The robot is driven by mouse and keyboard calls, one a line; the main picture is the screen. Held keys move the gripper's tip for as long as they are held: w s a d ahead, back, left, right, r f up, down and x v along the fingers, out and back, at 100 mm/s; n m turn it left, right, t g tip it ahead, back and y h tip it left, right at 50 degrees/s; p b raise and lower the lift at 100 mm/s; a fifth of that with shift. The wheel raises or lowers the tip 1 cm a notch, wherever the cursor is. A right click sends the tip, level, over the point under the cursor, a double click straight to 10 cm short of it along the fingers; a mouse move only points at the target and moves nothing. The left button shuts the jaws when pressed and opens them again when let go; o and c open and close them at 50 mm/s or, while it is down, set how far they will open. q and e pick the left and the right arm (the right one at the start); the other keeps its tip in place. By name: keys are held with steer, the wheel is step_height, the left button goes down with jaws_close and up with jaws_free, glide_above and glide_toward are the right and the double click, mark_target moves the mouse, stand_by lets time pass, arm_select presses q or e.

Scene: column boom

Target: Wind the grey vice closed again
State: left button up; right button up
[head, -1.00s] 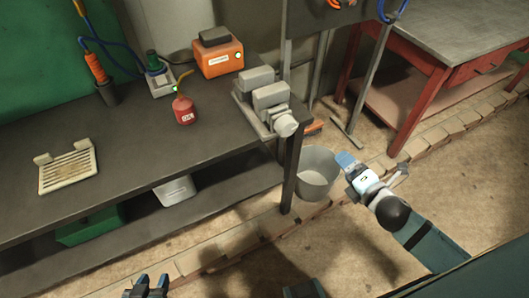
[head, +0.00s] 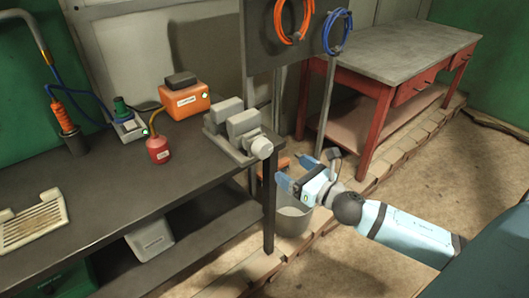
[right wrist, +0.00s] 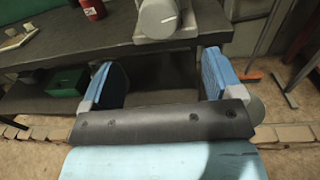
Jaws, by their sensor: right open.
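The grey vice (head: 242,124) sits at the right end of the dark workbench. Its two jaw blocks stand with a narrow gap between them. Its round grey knob (head: 262,147) faces the bench's right front; a lighter bar crosses it in the right wrist view (right wrist: 158,18). My right gripper (head: 295,173) is open and empty, off the bench's right end, lower than the knob and to its right in the head view. In the right wrist view its fingers (right wrist: 158,72) are spread wide, with the knob above and beyond the gap. My left gripper is not in view.
On the dark workbench (head: 110,195) stand a red oil can (head: 158,150), an orange box (head: 185,100) and a cream slatted tray (head: 35,222). A grey bucket (head: 293,220) stands on the floor below my right gripper. A red table (head: 395,55) is behind.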

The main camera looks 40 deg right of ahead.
mark_target(267, 152)
steer(key=w, duration=0.3)
steer(key=w+a, duration=0.1)
steer(key=w, duration=0.6)
steer(key=shift+w+a, duration=0.3)
steer(key=shift+w, duration=0.05)
steer(key=shift+c, duration=0.2)
steer(key=c, duration=0.9)
